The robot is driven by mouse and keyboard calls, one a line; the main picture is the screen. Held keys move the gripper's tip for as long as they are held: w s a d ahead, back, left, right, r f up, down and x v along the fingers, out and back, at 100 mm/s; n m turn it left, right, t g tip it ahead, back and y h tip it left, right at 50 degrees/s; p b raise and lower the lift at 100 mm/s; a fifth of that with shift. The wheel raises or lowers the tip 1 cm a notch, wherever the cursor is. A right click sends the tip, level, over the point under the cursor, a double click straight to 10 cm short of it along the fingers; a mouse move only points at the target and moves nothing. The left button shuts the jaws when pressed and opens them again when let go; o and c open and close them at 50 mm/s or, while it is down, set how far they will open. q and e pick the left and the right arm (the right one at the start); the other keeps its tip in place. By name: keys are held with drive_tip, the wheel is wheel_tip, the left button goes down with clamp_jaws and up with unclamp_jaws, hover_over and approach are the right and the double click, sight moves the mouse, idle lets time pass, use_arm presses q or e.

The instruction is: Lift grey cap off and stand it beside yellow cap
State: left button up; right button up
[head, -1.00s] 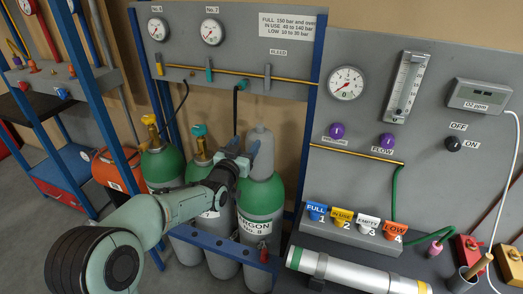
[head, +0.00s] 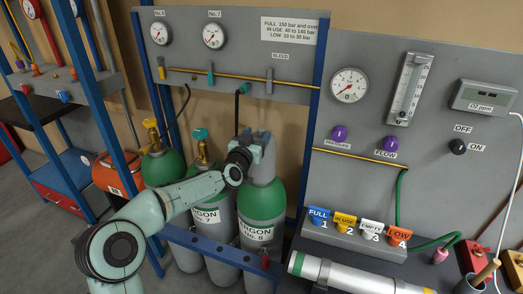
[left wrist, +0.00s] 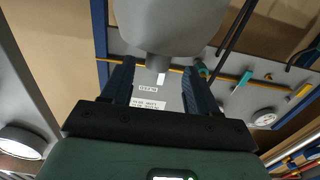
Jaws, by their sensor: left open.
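The grey cap (head: 263,168) sits upright on top of the green-shouldered cylinder (head: 262,200) labelled ARGON No. 8. My left gripper (head: 257,139) is at the cap's upper part, coming from the left. In the left wrist view the grey cap (left wrist: 168,22) fills the top middle. I cannot make out a yellow cap; a yellow valve (head: 151,125) tops the left cylinder. My right gripper is out of view.
The ARGON No. 7 cylinder (head: 204,212) with a teal valve (head: 200,134) stands close on the left. A blue rail (head: 215,245) runs in front of the cylinders. A gauge panel (head: 240,40) is behind. A bench at right holds coloured tags and a silver tube (head: 345,273).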

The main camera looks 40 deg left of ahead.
sight(260, 132)
use_arm(q)
drive_tip(key=p+x, duration=0.1)
drive_tip(key=x, duration=0.3)
drive_tip(key=shift+w+d+p, duration=0.1)
drive_tip(key=shift+d+p, duration=0.05)
drive_tip(key=shift+p, duration=0.25)
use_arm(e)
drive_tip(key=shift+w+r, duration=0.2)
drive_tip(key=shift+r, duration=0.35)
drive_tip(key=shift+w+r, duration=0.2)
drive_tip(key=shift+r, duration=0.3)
use_arm(q)
clamp_jaws()
drive_tip(key=shift+r, duration=0.15)
